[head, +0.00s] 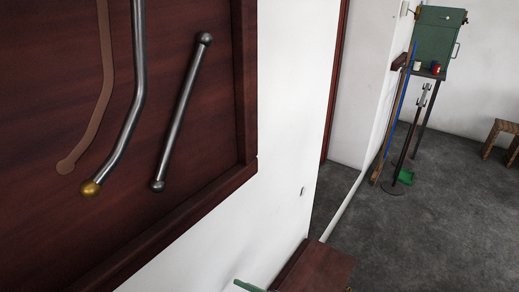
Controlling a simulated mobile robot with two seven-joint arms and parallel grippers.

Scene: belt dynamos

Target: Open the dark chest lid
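No chest can be made out for certain. A dark reddish-brown wooden piece with a flat top (323,268) stands low against the white wall at the bottom centre. The frame edge cuts it off, so I cannot tell whether it is the dark chest or whether it has a lid. A dark green box (438,42) with a small knob and a side handle stands far off at the top right. Its front looks shut. Neither of my grippers shows in the head view.
A dark wooden wall panel (60,235) with metal rods (182,112) fills the upper left. Long-handled tools (400,125) and a green dustpan (405,177) stand by the far wall. A wooden stool (502,137) is at right. The grey floor (440,235) between is clear.

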